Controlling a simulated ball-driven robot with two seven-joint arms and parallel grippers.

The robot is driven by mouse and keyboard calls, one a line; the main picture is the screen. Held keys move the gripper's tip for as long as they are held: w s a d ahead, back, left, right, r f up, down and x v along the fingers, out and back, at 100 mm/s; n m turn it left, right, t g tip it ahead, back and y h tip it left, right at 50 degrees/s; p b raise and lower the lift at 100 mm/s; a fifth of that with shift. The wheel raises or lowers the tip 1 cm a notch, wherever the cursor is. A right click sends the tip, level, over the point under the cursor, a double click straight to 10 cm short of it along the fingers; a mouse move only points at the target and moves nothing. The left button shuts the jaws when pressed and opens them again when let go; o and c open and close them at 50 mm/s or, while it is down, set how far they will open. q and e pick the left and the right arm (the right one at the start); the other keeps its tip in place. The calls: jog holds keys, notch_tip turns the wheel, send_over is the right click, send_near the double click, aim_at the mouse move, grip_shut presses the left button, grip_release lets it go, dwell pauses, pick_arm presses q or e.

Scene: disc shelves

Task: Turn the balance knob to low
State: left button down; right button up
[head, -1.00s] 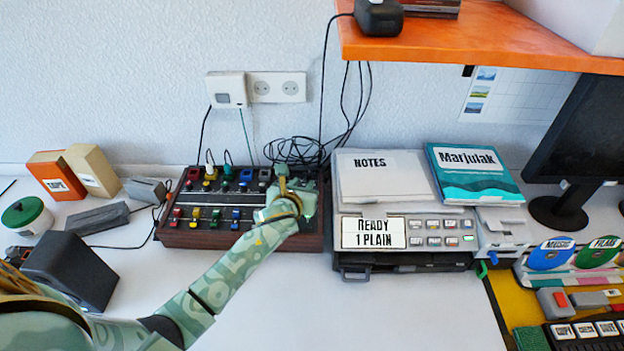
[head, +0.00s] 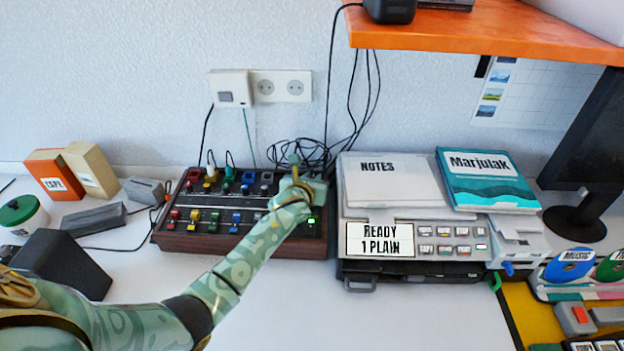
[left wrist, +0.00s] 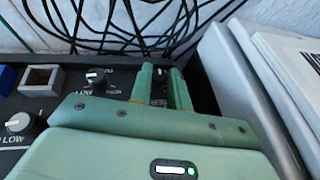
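The mixer panel (head: 246,240) is a dark box with wooden sides, coloured sliders and knobs, on the table by the wall. My left gripper (head: 295,168) is over its far right corner. In the left wrist view my left gripper's two green fingers (left wrist: 161,85) stand slightly apart, with a small dark knob (left wrist: 160,75) between their tips. I cannot tell whether they touch it, and its label is hidden. Another knob (left wrist: 95,77) is to its left, and a larger knob (left wrist: 30,121) has LOW beside it. My right gripper is not in view.
Black cables (head: 300,153) lie behind the panel. A grey machine (head: 350,215) with a READY display stands close to its right. An orange shelf (head: 480,30) overhangs at the upper right. The white tabletop in front is clear.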

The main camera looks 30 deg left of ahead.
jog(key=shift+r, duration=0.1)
pick_arm(q)
jog(key=shift+d+n+y, duration=0.1)
jog(key=shift+n+y, duration=0.7)
jog(key=shift+y, duration=0.1)
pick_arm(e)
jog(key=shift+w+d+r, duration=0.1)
pick_arm(q)
jog(key=c, duration=1.6)
grip_release()
jog(key=shift+p, duration=0.3)
